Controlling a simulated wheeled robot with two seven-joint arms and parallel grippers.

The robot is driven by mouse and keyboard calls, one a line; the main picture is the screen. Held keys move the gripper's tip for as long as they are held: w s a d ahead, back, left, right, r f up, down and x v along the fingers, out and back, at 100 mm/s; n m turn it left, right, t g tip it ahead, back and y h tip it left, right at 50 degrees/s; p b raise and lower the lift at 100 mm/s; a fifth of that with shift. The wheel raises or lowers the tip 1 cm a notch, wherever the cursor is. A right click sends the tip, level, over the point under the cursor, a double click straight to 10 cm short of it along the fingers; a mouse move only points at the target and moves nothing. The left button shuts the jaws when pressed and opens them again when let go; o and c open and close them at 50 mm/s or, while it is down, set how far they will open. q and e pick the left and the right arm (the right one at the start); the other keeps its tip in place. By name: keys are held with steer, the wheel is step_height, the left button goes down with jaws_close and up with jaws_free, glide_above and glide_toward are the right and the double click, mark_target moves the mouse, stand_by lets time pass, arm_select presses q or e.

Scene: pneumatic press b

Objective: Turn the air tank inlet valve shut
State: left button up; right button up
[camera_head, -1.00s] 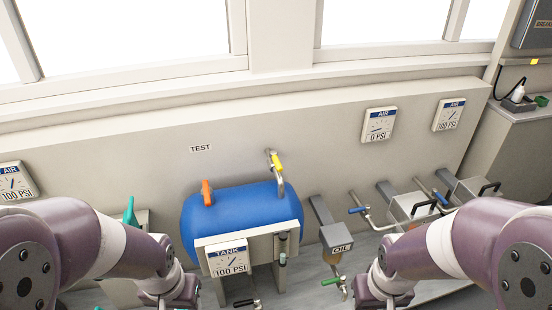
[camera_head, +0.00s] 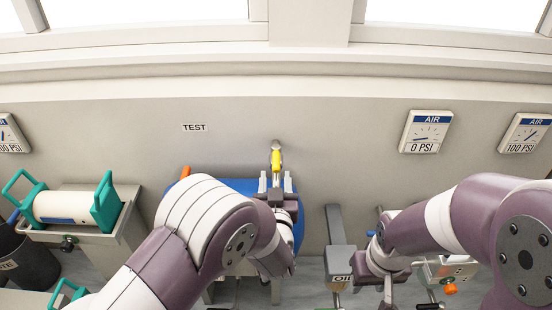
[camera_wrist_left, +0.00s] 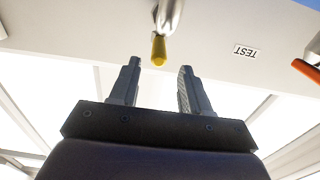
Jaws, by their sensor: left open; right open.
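The valve's yellow handle (camera_head: 276,160) sits on a metal pipe that comes from the wall above the blue air tank (camera_head: 238,186). In the left wrist view the yellow handle (camera_wrist_left: 158,48) is just beyond the gap between my left fingertips. My left gripper (camera_head: 275,182) is open and empty, its two fingers pointing at the handle, one on each side of its line, seemingly not touching it. My left arm hides much of the tank. My right gripper (camera_head: 386,292) is low at the bottom edge, open, its fingertips hard to make out.
An orange handle (camera_head: 185,171) on the tank's left end is close to my left arm.

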mark_target(276, 146)
arm_select(q)
steer(key=w+b, duration=0.1)
steer(key=w, duration=0.7)
steer(key=shift+w+d, duration=0.1)
steer(key=shift+w, duration=0.05)
jaws_close()
